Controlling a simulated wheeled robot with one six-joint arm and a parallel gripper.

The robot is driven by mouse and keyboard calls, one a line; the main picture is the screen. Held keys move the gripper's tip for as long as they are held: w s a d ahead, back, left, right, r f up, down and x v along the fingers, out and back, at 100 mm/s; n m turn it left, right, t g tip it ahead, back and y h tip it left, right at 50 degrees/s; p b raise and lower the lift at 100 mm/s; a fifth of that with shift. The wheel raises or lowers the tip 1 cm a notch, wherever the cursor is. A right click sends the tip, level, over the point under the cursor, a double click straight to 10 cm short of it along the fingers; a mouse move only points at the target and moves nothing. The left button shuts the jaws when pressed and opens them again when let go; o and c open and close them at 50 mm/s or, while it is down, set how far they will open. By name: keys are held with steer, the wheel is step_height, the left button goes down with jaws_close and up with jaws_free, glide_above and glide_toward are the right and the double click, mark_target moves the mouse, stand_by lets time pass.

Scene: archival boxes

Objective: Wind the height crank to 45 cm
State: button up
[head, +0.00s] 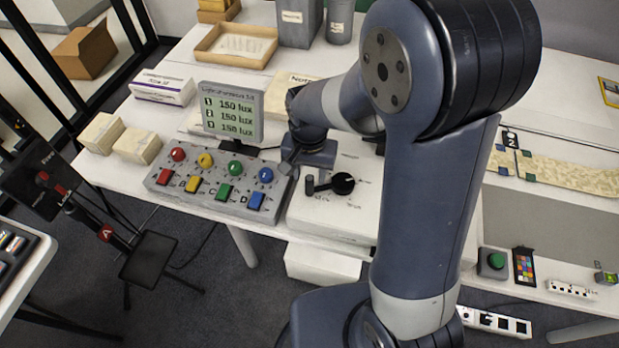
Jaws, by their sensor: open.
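The height crank (343,184) is a black round hub with a short arm and an upright knob at its left end. It sits on a white box-like housing (335,219) at the table's front edge. Small scale markings surround the crank, but they are too small to read surely. My gripper (287,167) is just left of and behind the crank, over the gap between the housing and the button panel. It is open, apart from the knob, and nothing shows between its fingers. My arm hides the housing's right part.
A grey panel (217,211) with coloured knobs and buttons lies left of the crank. Behind it stands a display (231,113) reading 150 lux on several lines. A green button (496,260) is at the right.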

mark_target(310, 178)
steer(key=shift+f, duration=1.5)
jaws_close()
